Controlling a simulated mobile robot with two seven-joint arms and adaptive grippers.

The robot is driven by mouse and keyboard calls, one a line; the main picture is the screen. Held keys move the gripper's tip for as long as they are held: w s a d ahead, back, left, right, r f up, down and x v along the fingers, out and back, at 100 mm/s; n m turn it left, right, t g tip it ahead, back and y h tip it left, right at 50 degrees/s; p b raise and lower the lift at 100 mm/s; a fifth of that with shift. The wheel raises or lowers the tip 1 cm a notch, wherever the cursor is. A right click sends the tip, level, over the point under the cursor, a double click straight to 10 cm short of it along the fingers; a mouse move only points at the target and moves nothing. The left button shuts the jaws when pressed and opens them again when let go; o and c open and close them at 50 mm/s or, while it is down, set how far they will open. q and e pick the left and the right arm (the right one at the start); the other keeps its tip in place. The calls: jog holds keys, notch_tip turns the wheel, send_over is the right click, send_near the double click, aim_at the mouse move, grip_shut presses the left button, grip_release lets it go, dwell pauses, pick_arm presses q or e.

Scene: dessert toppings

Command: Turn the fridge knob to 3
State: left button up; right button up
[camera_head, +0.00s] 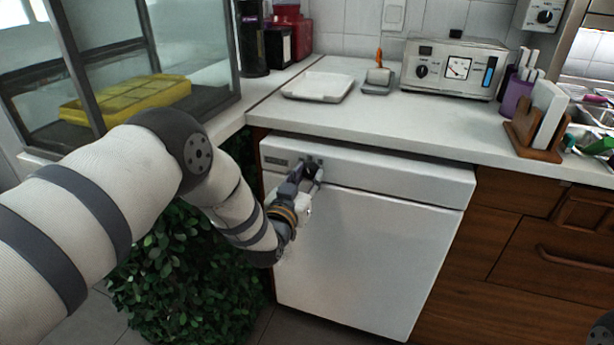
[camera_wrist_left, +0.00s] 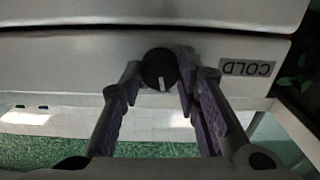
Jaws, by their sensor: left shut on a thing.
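The white fridge (camera_head: 370,255) stands under the counter, its door closed. Its dark round knob (camera_wrist_left: 160,69) is on the upper front panel, at the left in the head view. A white mark on the knob points down in the wrist view, which shows the panel upside down. No numbers are readable around it. My left gripper (camera_head: 311,172) reaches the knob, and its fingers are shut on it from both sides. In the head view the fingers mostly hide the knob. My right gripper does not show.
A "COLD" label (camera_wrist_left: 247,68) is beside the knob. A leafy green plant (camera_head: 185,255) stands left of the fridge, below my left arm. Wooden drawers (camera_head: 555,255) are to the right. The counter (camera_head: 400,125) above holds a white tray (camera_head: 318,86) and a dial appliance (camera_head: 453,68).

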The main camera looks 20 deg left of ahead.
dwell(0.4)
pick_arm(q)
jog(key=o, duration=1.2)
jog(key=shift+c, duration=0.2)
jog(key=s, duration=1.2)
jog(key=shift+a, duration=0.25)
jog(key=shift+s+f, duration=0.1)
